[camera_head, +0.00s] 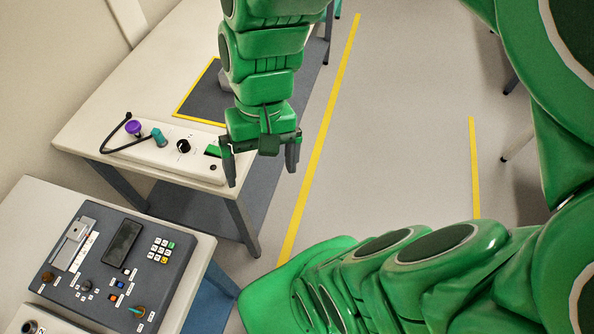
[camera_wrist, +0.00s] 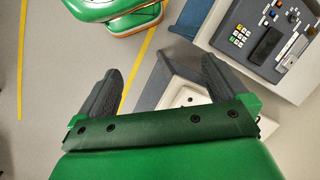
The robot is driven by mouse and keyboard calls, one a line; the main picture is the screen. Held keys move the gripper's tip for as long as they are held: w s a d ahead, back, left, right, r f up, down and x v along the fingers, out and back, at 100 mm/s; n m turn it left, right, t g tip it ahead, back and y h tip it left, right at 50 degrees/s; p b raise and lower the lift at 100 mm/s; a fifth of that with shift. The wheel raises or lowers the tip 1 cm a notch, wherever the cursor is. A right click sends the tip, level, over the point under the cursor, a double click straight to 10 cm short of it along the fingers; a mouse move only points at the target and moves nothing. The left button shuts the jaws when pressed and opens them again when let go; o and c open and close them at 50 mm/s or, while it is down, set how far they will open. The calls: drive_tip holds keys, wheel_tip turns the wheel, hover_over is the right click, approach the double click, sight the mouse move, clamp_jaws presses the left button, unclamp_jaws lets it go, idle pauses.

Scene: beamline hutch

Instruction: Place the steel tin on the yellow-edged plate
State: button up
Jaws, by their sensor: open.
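The yellow-edged plate (camera_head: 202,98), dark grey with a yellow border, lies flat on the white table in the head view. My arm covers its right part.
A white panel (camera_head: 205,167) with purple and teal connectors and a black cable lies along the table's near edge. A grey control box (camera_head: 92,255) with keypad stands on a nearer table; it also shows in the wrist view (camera_wrist: 278,32). Yellow lines (camera_head: 318,140) mark the open floor at right.

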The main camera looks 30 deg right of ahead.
drive_tip(key=s+d+n+h, duration=0.1)
drive_tip(key=s+d+h, duration=0.1)
drive_tip(key=s+d, duration=0.2)
drive_tip(key=shift+s+r, duration=0.25)
drive_tip(key=shift+s, duration=0.2)
idle(0.9)
